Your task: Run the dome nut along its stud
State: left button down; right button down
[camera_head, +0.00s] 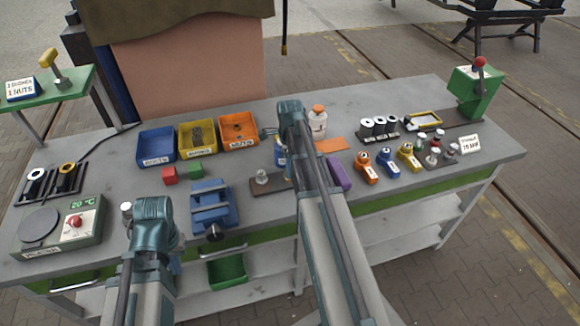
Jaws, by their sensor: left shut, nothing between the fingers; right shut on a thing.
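A brown plate (271,186) lies on the bench's middle and carries a small silvery rounded fitting (262,177). I cannot tell whether that is the stud or the dome nut. My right gripper (268,132) is over the bench behind the plate, by the orange bin. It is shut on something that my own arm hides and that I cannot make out. My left gripper (155,215) is at the bench's front edge, between the heater and the blue vice. It is shut and empty, its fingertips mostly hidden.
A blue vice (211,204) stands left of the plate. Blue (156,146), yellow (198,136) and orange (238,131) bins line the back. A heater (60,228) is at the left. Several coloured labelled parts (388,161) and a green press (474,92) are at the right.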

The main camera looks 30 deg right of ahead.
jog(key=m, duration=0.6)
jog(key=shift+w, duration=0.15)
jog(key=m, duration=0.6)
jog(key=shift+m, duration=0.3)
dwell(0.3)
jog(key=c, duration=0.5)
grip_release()
jog(key=shift+r, duration=0.1)
notch_tip(320, 180, up, 14)
jog(key=p, duration=1.3)
jog(key=shift+f+p, duration=0.2)
jog(key=shift+p, duration=0.2)
